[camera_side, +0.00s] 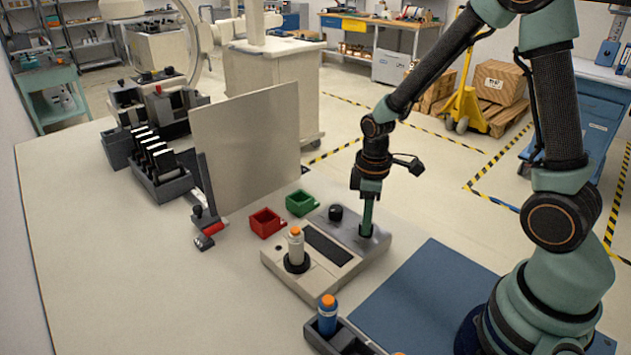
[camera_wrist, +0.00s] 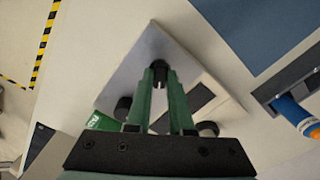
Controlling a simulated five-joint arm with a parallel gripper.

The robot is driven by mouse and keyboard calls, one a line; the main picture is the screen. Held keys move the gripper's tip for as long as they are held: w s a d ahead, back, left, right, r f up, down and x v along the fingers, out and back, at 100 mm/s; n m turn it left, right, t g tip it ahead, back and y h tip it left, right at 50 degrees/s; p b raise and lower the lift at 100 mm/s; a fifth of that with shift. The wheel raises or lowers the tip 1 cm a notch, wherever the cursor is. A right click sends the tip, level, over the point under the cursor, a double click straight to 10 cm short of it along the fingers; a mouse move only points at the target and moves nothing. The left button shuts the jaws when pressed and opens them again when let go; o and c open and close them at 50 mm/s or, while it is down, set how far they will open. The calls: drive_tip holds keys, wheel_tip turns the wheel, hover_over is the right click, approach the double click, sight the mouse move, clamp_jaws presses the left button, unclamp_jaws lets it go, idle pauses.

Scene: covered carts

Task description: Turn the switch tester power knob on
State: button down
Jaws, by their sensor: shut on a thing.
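The switch tester (camera_side: 350,270) is a pale box with a grey metal panel and a dark inset strip, lying on the table. The wrist view shows its panel (camera_wrist: 125,78) beneath my fingers. My gripper (camera_side: 366,232) points straight down at the panel's right end. In the wrist view my green fingers (camera_wrist: 160,75) are closed on a black knob (camera_wrist: 156,43); its pointer and any marks cannot be read. In the side view the fingers hide this knob. A second black knob (camera_side: 336,212) stands to the left, apart from my gripper; it also shows in the wrist view (camera_wrist: 123,107).
A white, orange-topped cylinder (camera_side: 296,245) stands upright in the tester's round socket. Red (camera_side: 266,223) and green (camera_side: 300,204) bins sit behind. A blue-and-orange cylinder (camera_side: 327,318) stands in a dark tray at the front. A blue mat (camera_side: 430,300) lies right; a grey upright panel (camera_side: 247,145) stands behind.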

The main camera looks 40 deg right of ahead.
drive_tip(key=m, duration=0.7)
drive_tip(key=shift+r, duration=0.1)
idle(0.5)
drive_tip(key=c, duration=0.8)
unclamp_jaws()
wheel_tip(320, 180, up, 12)
